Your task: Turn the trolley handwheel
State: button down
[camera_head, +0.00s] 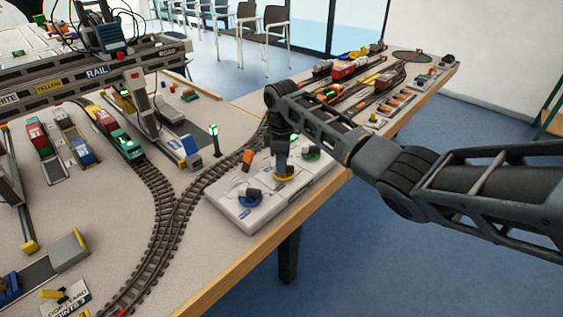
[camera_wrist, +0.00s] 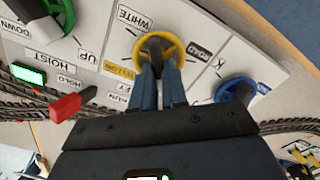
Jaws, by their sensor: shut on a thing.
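The yellow handwheel (camera_wrist: 160,36) is on the pale control panel (camera_head: 236,216), amid labels that include WHITE and ROAD; I take it as the trolley handwheel. It also shows in the head view (camera_head: 285,176), under my gripper (camera_head: 282,162). In the wrist view my gripper (camera_wrist: 159,72) is shut on the wheel's near middle, with its two blue-grey fingers close together. The fingers hide part of the wheel and some lettering.
A blue handwheel (camera_wrist: 236,90) and a green handwheel (camera_wrist: 62,14) flank the yellow one. A red lever (camera_wrist: 72,103) and a lit green display (camera_wrist: 28,74) are at the panel's edge. A green signal post (camera_head: 215,136) stands beside the panel. Model trains (camera_head: 112,131) stand on the tracks.

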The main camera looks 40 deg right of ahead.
jog(key=n+p, duration=0.1)
jog(key=n, duration=0.2)
jog(key=shift+a+r+n, duration=0.1)
jog(key=shift+n, duration=0.2)
jog(key=n+p, duration=0.1)
jog(key=n, duration=0.2)
jog(key=shift+s+n, duration=0.15)
jog(key=shift+n, duration=0.15)
jog(key=n, duration=0.6)
jog(key=shift+s+p, duration=0.15)
jog(key=shift+p, duration=0.15)
jog(key=shift+n, duration=0.3)
jog(key=c, duration=1.2)
grip_release()
jog(key=shift+o, duration=0.2)
jog(key=shift+r+b, duration=0.35)
jog(key=shift+r, duration=3.45)
